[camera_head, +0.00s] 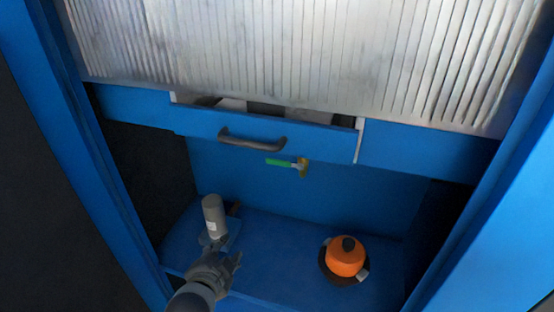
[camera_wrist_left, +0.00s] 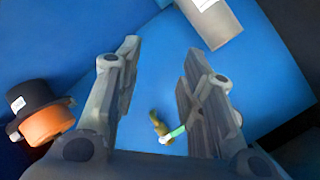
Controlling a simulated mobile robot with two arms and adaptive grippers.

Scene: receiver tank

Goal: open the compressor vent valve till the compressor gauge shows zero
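A small brass valve with a green lever (camera_head: 280,162) shows just below the drawer, against the blue back panel; I take it for the vent valve. In the left wrist view the brass valve (camera_wrist_left: 158,127) shows between my finger links, its green lever partly hidden by the right-hand finger. My left gripper (camera_head: 229,250) is low in the cabinet, in front of and below the valve, apart from it. In the left wrist view its fingers (camera_wrist_left: 163,50) are spread, with nothing held. I cannot make out a compressor gauge. My right gripper is not in view.
A grey cylinder (camera_head: 213,216) stands on the blue shelf (camera_head: 275,230) beside my left gripper. An orange, black-topped object (camera_head: 345,258) sits at right. A slightly open drawer (camera_head: 305,137) overhangs the shelf. Blue side posts (camera_head: 499,170) border the opening. The shelf's middle is clear.

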